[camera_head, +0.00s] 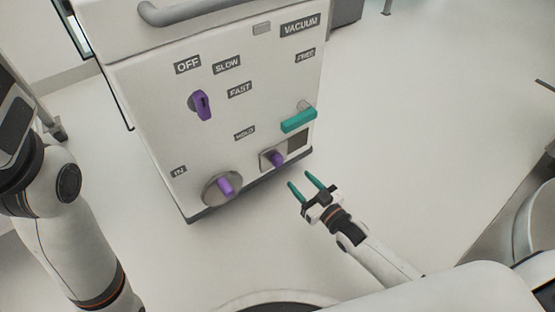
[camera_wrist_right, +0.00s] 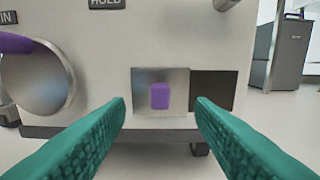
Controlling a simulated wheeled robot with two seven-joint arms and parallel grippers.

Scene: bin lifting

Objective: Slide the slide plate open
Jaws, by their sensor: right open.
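The slide plate (camera_head: 265,158) is a small metallic square with a purple knob (camera_head: 277,158), low on the front of a white machine (camera_head: 150,110). A dark opening (camera_head: 298,142) shows just to its right. In the right wrist view the plate (camera_wrist_right: 143,106) and its purple knob (camera_wrist_right: 160,96) lie between my fingers, farther off. My right gripper (camera_head: 306,180) has teal fingers, is open and empty, and is apart from the plate, in front and to its lower right. My left arm shows at the left edge; its gripper is out of frame.
A round metal disc with a purple handle (camera_head: 226,187) sits left of the plate. A teal lever (camera_head: 298,121) juts out above the opening. A purple switch (camera_head: 202,105) is higher up. The floor (camera_head: 420,130) right of the machine is clear.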

